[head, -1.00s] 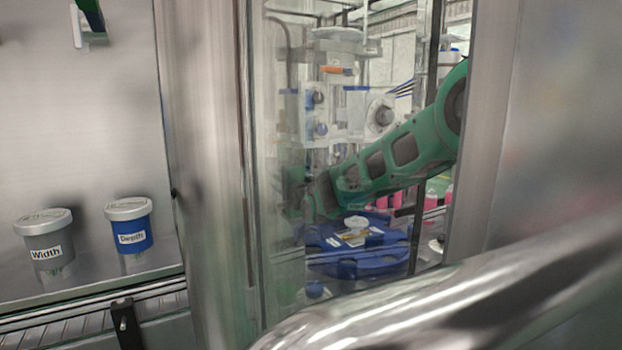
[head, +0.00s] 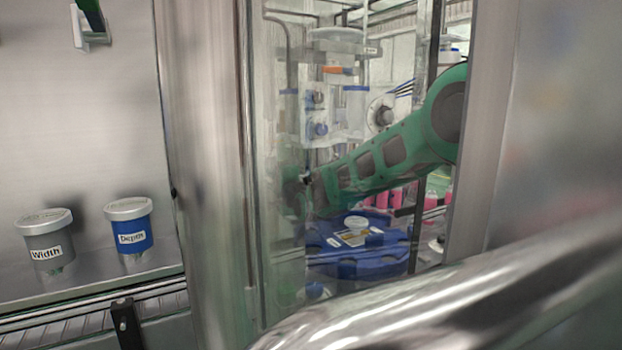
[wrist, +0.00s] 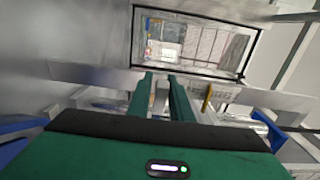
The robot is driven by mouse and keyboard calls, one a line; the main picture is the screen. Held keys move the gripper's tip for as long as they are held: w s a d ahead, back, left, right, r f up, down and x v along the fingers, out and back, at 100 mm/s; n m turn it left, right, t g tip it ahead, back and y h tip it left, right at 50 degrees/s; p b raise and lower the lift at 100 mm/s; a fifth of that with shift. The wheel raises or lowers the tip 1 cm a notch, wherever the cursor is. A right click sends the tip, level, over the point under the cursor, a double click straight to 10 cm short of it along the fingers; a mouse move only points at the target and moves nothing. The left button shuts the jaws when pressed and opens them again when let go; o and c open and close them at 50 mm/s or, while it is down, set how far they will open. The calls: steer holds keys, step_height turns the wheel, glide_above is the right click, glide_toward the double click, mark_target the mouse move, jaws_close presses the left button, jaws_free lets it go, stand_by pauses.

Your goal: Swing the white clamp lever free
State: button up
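In the head view my green arm reaches through the cabinet opening. My gripper (head: 306,186) sits behind the clear panel, above and left of the blue turntable (head: 355,262), small and blurred there. In the wrist view the two green fingers of my gripper (wrist: 162,82) stand apart, with a gap between them. A small white part shows in that gap, low between the fingers. I cannot tell whether it is the white clamp lever or whether the fingers touch it. The lever is not clearly made out in either view.
The crimping machine (head: 338,110) stands behind the panel, with a white dial (head: 381,112) beside my arm. A steel door frame and a shiny rail (head: 430,300) bound the opening. Tubs labelled Width (head: 45,243) and Depth (head: 131,232) stand outside at left.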

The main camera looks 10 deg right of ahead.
steer(key=shift+o, duration=1.2)
steer(key=v, duration=0.6)
steer(key=shift+s, duration=0.2)
steer(key=shift+d, duration=0.15)
